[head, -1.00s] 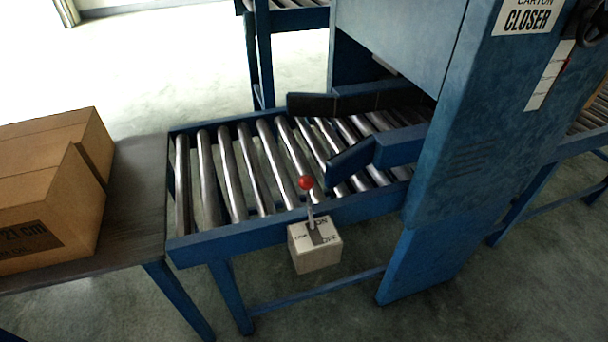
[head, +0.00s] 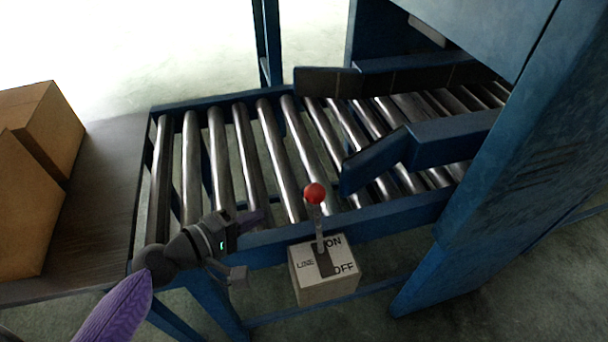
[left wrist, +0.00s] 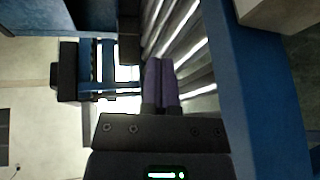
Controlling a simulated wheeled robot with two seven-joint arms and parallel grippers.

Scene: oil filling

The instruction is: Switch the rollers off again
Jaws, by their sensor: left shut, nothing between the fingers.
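The switch box (head: 325,277) hangs on the front rail of the roller conveyor, marked LINE, ON and OFF. Its lever with a red knob (head: 315,193) stands up from the slot, its stem by the ON mark. My left gripper (head: 256,217) is to the left of the lever, near the front rail and apart from the knob. Its purple fingers (left wrist: 160,85) are together and empty in the left wrist view. My right gripper is not in view.
The steel rollers (head: 240,150) lie behind the switch, with blue guides (head: 375,165) leading into the blue carton closer (head: 510,170). Cardboard boxes (head: 45,135) stand on the dark table (head: 105,190) at left. The blue rail (left wrist: 255,100) fills the right of the left wrist view.

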